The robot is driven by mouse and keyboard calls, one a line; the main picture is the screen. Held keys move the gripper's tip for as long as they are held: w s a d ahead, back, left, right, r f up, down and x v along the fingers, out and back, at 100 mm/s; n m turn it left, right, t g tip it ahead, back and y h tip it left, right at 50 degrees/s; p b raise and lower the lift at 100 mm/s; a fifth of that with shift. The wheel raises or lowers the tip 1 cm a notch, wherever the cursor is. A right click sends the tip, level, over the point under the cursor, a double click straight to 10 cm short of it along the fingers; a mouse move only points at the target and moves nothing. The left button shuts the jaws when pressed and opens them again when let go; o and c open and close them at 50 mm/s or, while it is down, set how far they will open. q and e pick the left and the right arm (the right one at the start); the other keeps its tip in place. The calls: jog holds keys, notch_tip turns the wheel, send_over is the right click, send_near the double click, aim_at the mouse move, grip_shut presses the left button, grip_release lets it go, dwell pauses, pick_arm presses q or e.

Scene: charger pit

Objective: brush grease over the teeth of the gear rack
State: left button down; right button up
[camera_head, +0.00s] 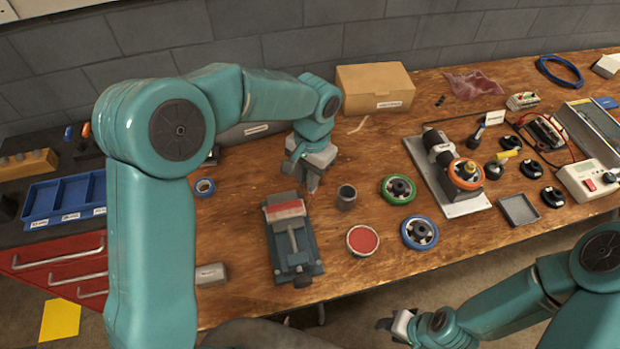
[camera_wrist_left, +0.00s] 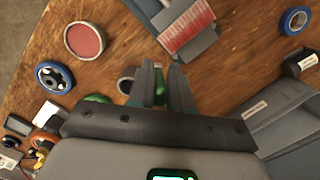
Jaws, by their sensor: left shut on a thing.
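The gear rack (camera_head: 285,210) is clamped across the grey-blue vise (camera_head: 292,248). Its toothed face looks red, with pale stripes across it in the left wrist view (camera_wrist_left: 187,38). An open round tin of red grease (camera_head: 362,240) stands right of the vise; it also shows in the wrist view (camera_wrist_left: 85,41). My left gripper (camera_head: 312,184) is above the table, just behind and right of the rack. It is shut on a slim thing, probably the brush, mostly hidden by the fingers (camera_wrist_left: 166,88). My right gripper (camera_head: 388,325) is low at the front edge, its jaws unclear.
A grey cup (camera_head: 346,198) stands between the left gripper and the tin. Green (camera_head: 398,189) and blue (camera_head: 419,232) wheels lie to the right. A cardboard box (camera_head: 375,88) is behind, a tape roll (camera_head: 204,187) left.

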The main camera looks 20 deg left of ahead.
pick_arm(q)
jog(key=shift+s+a+r, duration=0.15)
jog(key=shift+s+r, duration=0.15)
jog(key=shift+r, duration=0.15)
jog(key=shift+r+p, duration=0.25)
jog(key=shift+p, duration=0.1)
jog(key=shift+w+r+p, duration=0.25)
jog(key=shift+r+p, duration=0.35)
jog(key=shift+r, duration=0.1)
jog(key=shift+s+r+p, duration=0.25)
jog(key=shift+r+p, duration=0.6)
jog(key=shift+r, duration=0.65)
jog(key=shift+w+r+p, duration=0.1)
jog(key=shift+w+p, duration=0.15)
jog(key=shift+p, duration=0.05)
jog(key=shift+s, duration=0.2)
jog(key=shift+w, duration=0.15)
